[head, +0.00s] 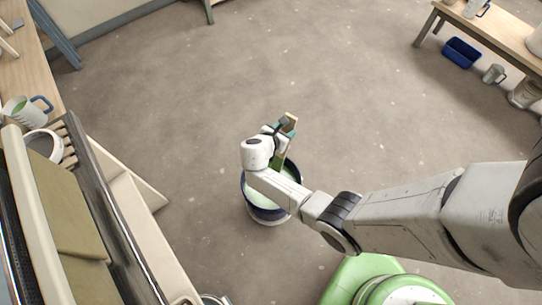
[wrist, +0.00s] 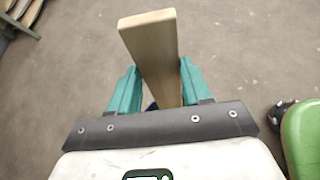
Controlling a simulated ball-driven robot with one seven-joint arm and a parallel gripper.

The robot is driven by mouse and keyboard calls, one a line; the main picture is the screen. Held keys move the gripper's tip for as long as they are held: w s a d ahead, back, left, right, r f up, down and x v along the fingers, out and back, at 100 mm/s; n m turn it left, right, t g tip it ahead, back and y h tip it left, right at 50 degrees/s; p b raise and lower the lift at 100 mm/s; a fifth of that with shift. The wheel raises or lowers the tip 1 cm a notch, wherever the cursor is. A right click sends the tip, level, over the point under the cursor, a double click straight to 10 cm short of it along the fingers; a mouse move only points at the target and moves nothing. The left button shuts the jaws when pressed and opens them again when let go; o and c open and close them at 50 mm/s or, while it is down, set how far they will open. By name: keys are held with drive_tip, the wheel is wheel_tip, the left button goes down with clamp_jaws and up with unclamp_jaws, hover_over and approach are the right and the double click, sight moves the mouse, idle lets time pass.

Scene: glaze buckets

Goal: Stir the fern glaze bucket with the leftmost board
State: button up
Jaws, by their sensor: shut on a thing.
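The glaze bucket (head: 248,192) stands on the floor near the middle of the head view. It has a dark blue rim and pale green glaze inside. My gripper (head: 283,130) is above its far side and shut on a flat wooden board (head: 291,121). In the wrist view, the teal fingers of the gripper (wrist: 158,72) close on both sides of the board (wrist: 150,40), whose top end sticks up, slightly tilted. A green lower stretch of the board reaches down over the bucket's opening. The arm partly hides the bucket, and the board's lower tip is hidden.
A bench (head: 510,42) stands at the far right, with a blue bin (head: 461,53) and a grey jug (head: 494,74) on the floor by it. At the left are a wooden table (head: 28,70) and a jug with a blue handle (head: 24,112). Floor around the bucket is clear.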

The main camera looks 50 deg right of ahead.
drive_tip(key=shift+r, duration=2.35)
